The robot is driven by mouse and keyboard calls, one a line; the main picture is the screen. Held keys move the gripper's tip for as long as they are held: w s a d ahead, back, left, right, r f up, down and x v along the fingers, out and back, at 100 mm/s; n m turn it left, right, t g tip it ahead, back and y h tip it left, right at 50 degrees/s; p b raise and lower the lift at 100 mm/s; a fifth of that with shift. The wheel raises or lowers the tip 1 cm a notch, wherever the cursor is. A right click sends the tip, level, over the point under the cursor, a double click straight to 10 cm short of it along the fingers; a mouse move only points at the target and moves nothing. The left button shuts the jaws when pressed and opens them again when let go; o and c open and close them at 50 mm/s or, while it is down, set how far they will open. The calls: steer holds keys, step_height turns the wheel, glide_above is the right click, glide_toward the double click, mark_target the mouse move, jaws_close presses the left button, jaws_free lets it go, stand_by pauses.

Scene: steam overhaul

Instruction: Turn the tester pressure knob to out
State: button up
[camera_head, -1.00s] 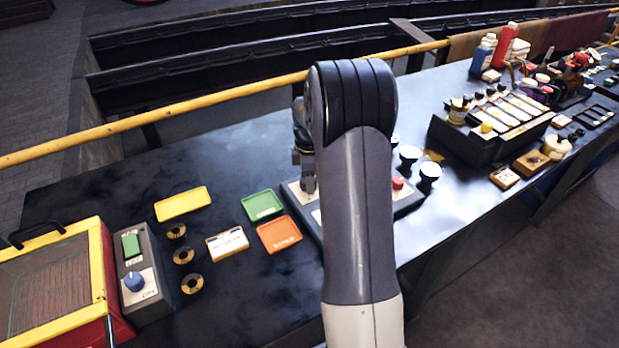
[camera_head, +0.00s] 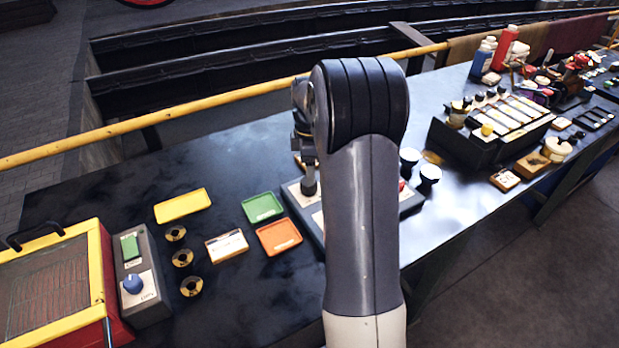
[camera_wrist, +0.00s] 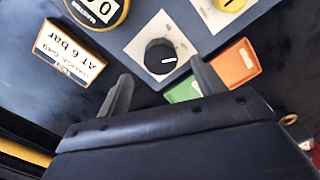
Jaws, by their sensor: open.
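In the wrist view a black round knob (camera_wrist: 160,57) with a white pointer line sits on a pale square plate (camera_wrist: 136,46) of the tester panel. The pointer line points to the right in that picture. My gripper (camera_wrist: 161,70) is open, with one finger at the knob's lower left and the other at its lower right. The fingers look apart from the knob; their height above it is hard to tell. In the head view my arm hides most of the tester panel (camera_head: 293,195), and the knob cannot be made out there.
A yellow knob (camera_wrist: 231,3), a yellow-rimmed gauge (camera_wrist: 98,8) and a card reading "AT 6 bar" (camera_wrist: 70,52) are near the black knob. Green (camera_head: 262,207) and orange (camera_head: 279,237) trays lie left of the panel. A box with a blue knob (camera_head: 133,284) stands farther left.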

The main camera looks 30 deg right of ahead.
step_height(320, 180, up, 6)
steer(key=shift+f, duration=0.15)
stand_by(0.3)
step_height(320, 180, down, 11)
steer(key=shift+f+p, duration=0.1)
steer(key=shift+p, duration=0.2)
steer(key=shift+m, duration=0.3)
steer(key=shift+r, duration=0.2)
